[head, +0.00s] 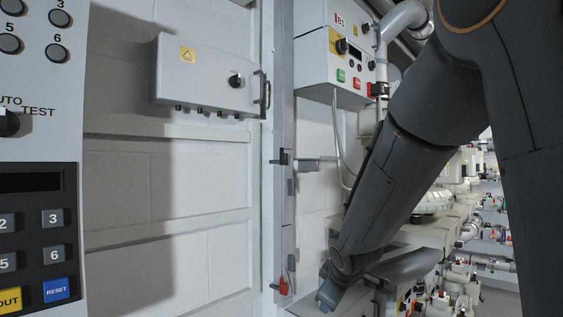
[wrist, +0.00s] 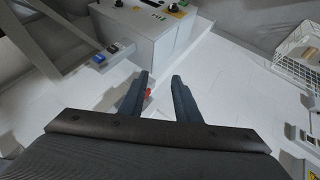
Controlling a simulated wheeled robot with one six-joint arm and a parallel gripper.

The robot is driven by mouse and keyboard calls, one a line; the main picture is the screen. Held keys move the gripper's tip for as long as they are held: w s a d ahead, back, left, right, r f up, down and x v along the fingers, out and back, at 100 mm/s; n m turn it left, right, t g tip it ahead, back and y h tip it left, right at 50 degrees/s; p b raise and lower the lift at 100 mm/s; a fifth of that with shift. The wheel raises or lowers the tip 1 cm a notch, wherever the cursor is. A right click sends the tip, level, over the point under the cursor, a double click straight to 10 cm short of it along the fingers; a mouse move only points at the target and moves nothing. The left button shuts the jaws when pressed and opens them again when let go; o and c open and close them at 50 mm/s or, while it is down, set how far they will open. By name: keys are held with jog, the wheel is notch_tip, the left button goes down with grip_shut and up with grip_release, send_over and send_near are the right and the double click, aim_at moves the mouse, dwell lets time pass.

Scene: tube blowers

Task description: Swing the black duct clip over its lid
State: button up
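A small black clip (head: 281,157) sits on the edge of a tall grey vertical duct (head: 284,90) in the head view, at about mid-height. A red clip (head: 281,287) sits low on the same duct. My gripper (wrist: 161,77) is open in the wrist view, with two dark fingers apart and nothing held between them. A small red part (wrist: 148,93) shows beside the inner side of the left finger; I cannot tell if they touch.
A grey box (head: 205,77) with a black knob hangs left of the duct. A control box (head: 335,65) with green and red buttons is upper right of it. Pipework (head: 490,262) fills the far right. A wire basket (wrist: 298,52) shows at right in the wrist view.

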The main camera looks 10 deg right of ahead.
jog(key=w+d+r+n+t+y+b, duration=0.1)
jog(key=w+r+n+t, duration=0.25)
jog(key=w+r, duration=0.35)
jog(key=w+d+r+n+t, duration=0.2)
jog(key=w+r+n, duration=0.3)
jog(key=w+r, duration=0.25)
jog(key=n+y+b, duration=0.3)
jog(key=n+y, duration=0.8)
jog(key=n, duration=1.5)
send_near(287, 156)
jog(key=x, duration=0.2)
jog(key=shift+t, duration=0.35)
jog(key=p+x, duration=0.2)
jog(key=x, duration=0.4)
jog(key=shift+w+a+f+p, duration=0.1)
jog(key=shift+w+a+p, duration=0.15)
jog(key=shift+a+p, duration=0.15)
jog(key=shift+c, duration=0.5)
grip_shut()
